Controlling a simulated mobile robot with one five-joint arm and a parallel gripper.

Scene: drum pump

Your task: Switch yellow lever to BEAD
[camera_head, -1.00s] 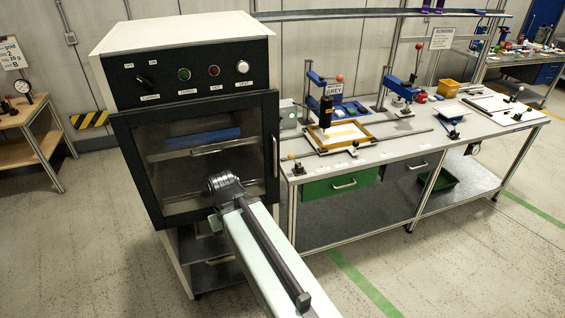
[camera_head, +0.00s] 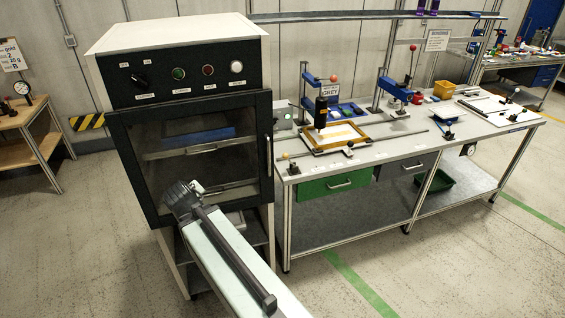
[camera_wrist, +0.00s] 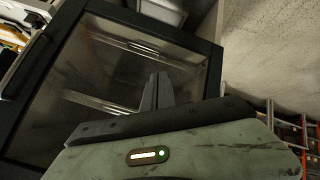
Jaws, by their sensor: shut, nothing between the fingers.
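No yellow lever and no BEAD label can be made out in either view. My gripper (camera_wrist: 157,92) shows in the wrist view with its two dark fingers shut together and nothing between them. It points toward the glass door of the dark-framed cabinet (camera_wrist: 125,60). In the head view the same cabinet (camera_head: 122,165) stands in front of me, its door closed. My arm's end is in front of the lower part of that door, and my fingers cannot be clearly made out there. I cannot tell whether they touch the glass.
The cabinet's upper panel has a black knob (camera_head: 138,79) and several round buttons. A workbench (camera_head: 390,155) with a green drawer (camera_head: 335,184), a wooden frame (camera_head: 340,136) and blue-armed fixtures stands to the right. A side table (camera_head: 30,130) is at the left. The floor in front of the bench is clear.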

